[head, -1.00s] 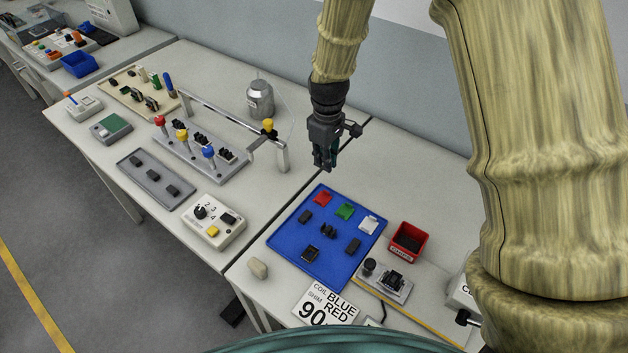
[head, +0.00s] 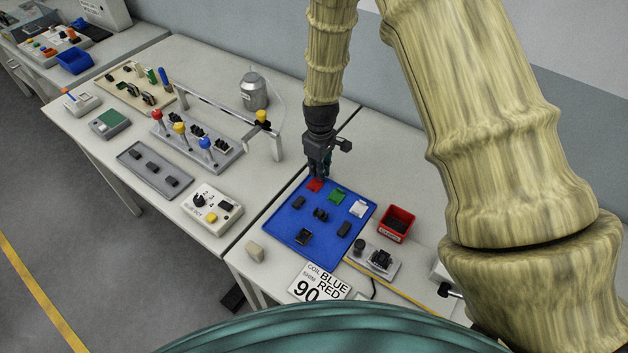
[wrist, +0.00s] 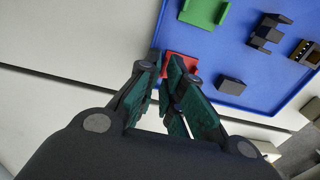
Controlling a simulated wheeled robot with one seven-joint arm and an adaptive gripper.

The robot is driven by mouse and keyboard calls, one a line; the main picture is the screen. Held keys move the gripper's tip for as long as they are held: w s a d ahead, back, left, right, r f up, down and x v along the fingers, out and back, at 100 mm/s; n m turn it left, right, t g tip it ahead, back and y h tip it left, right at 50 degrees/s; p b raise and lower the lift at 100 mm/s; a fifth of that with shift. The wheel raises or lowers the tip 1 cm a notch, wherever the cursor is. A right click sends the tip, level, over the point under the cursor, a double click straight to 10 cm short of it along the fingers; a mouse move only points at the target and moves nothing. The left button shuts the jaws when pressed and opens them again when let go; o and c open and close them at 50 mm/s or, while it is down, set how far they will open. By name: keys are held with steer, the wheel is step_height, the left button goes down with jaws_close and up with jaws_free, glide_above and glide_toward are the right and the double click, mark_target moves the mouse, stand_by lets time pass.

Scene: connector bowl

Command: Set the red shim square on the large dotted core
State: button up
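The red shim (head: 315,186) lies at the back left of the blue mat (head: 283,230), partly hidden by my gripper. My gripper (head: 319,176) points down just above it. In the wrist view the fingers (wrist: 165,72) are apart, with the red shim (wrist: 181,64) just beyond their tips; contact cannot be told. A dark core with small pale dots (wrist: 306,52) is at the right edge of the wrist view; it seems to be the square dark piece (head: 304,236) near the front of the mat.
A green piece (head: 337,195) and a white piece (head: 359,209) lie right of the red shim. Dark blocks stand around a dark core (head: 321,214). A red bin (head: 396,223) and a grey fixture (head: 376,260) are right of the mat.

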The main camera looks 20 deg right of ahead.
steer(key=shift+s+f, duration=0.3)
steer(key=shift+s, duration=0.4)
steer(key=shift+f+p, duration=0.3)
steer(key=shift+p, duration=0.05)
steer(key=shift+w+f, duration=0.5)
steer(key=shift+f, duration=0.15)
steer(key=shift+s+r, duration=0.15)
jaws_close()
steer(key=shift+r, duration=0.1)
